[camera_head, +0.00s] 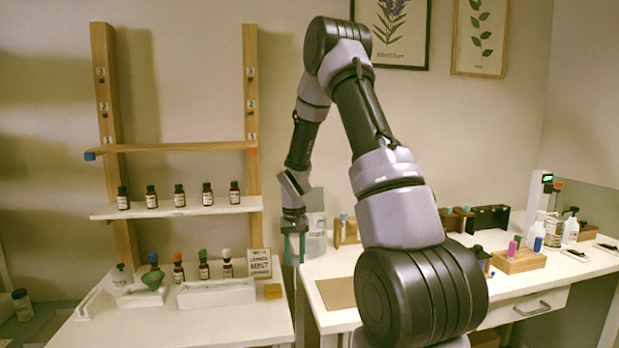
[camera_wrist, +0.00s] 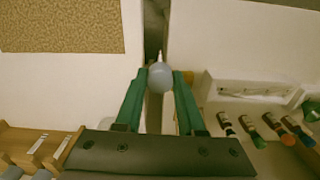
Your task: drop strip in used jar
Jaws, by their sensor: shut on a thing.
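My gripper (camera_head: 294,248) points down over the gap between the two white tables. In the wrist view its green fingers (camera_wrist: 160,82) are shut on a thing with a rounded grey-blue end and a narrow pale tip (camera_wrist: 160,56). A pale, see-through container (camera_head: 316,244) stands just right of my gripper. I cannot tell whether it is the used jar, and no jar label is readable.
A white tray (camera_wrist: 250,92) and several small bottles are on the left table, below a shelf (camera_head: 180,210) of bottles. A brown mat (camera_head: 337,293) lies on the right table; it also shows in the wrist view (camera_wrist: 60,25). A small sign (camera_head: 260,264) stands near my gripper.

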